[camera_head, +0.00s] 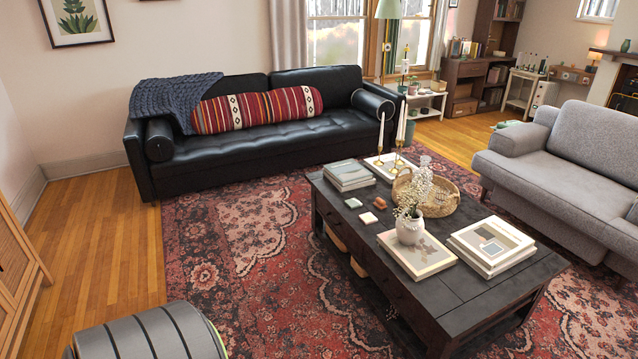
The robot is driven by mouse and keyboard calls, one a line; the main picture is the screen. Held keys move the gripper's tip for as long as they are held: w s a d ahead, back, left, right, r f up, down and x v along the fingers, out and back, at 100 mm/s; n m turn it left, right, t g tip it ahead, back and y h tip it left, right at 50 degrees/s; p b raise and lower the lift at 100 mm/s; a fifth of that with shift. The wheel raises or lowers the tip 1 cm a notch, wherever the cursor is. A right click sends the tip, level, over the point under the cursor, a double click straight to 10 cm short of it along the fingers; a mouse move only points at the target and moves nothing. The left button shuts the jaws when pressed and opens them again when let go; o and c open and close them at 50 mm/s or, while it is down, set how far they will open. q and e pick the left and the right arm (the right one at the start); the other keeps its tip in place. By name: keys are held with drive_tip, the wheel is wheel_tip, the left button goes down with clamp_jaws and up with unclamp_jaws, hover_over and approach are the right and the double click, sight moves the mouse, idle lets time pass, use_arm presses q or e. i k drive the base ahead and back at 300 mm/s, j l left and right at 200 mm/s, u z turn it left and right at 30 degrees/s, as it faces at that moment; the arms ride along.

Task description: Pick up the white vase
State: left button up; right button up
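The white vase (410,229) stands upright on a flat book (430,262) on the dark coffee table (473,290). It holds sprigs of small pale flowers (413,190). A woven basket (440,198) stands close behind it and is partly hidden by the flowers. Neither of my grippers shows in the head view, and nothing is touching the vase.
Stacked books (490,243) lie right of the vase, another book stack (348,175) and candlesticks (399,158) behind. A black sofa (255,150) and grey sofa (570,150) flank the table. A grey striped rounded object (150,335) is in the near left. The rug (240,250) has free room.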

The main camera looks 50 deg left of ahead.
sight(413, 229)
drive_tip(key=u, duration=1.4)
